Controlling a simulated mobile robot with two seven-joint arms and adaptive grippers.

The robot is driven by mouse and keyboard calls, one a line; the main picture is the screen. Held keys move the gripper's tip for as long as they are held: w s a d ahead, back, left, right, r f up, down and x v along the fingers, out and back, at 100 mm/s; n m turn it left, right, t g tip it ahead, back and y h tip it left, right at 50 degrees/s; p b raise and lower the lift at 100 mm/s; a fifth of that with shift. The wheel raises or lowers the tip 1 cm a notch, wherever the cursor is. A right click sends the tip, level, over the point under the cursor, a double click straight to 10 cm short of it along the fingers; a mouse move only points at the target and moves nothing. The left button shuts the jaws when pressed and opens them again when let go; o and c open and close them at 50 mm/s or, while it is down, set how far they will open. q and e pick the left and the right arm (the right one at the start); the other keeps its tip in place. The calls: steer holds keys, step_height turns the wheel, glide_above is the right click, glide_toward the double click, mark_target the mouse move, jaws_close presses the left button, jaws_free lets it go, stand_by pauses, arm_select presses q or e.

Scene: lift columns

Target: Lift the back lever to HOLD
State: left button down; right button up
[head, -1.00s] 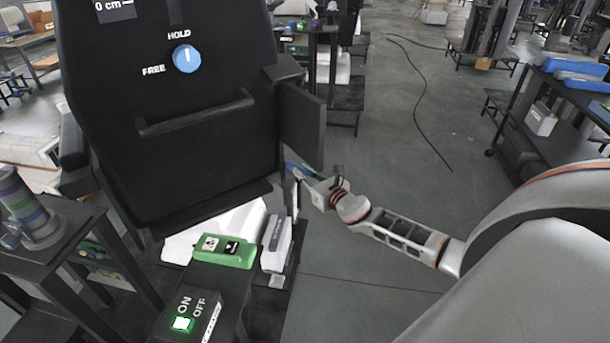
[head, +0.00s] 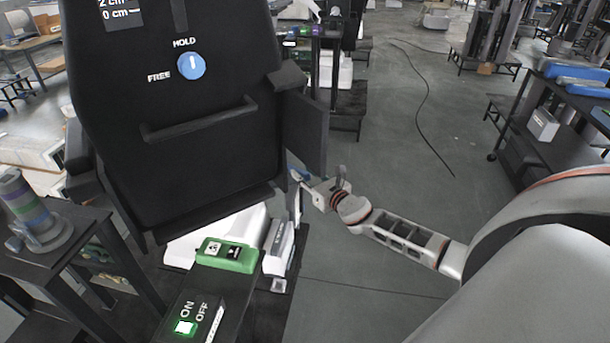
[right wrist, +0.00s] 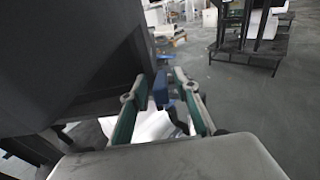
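A black seat back (head: 170,180) fills the left half of the head view. Its blue dial (head: 191,66) lies beside the words HOLD and FREE, and its white mark points up, roughly towards HOLD. A blue lever tip (head: 297,175) shows low at the right side of the back. My right gripper (head: 308,182) is at this lever. In the right wrist view the blue lever (right wrist: 161,89) is between the fingers, close to the left fingertip, with a gap at the right one. The fingers stand apart. My left gripper is not in view.
A green box (head: 227,255) and a lit ON/OFF switch (head: 186,328) are below the seat. A dark side panel (head: 304,135) hangs just above the right gripper. A small dark table (head: 60,250) is at left. The floor at right is open, with a cable (head: 427,105).

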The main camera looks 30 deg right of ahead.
steer(key=shift+s+f, duration=0.1)
steer(key=shift+s, duration=0.05)
steer(key=shift+s, duration=0.3)
steer(key=s+r, duration=0.1)
steer(key=s, duration=1)
steer(key=shift+r, duration=0.25)
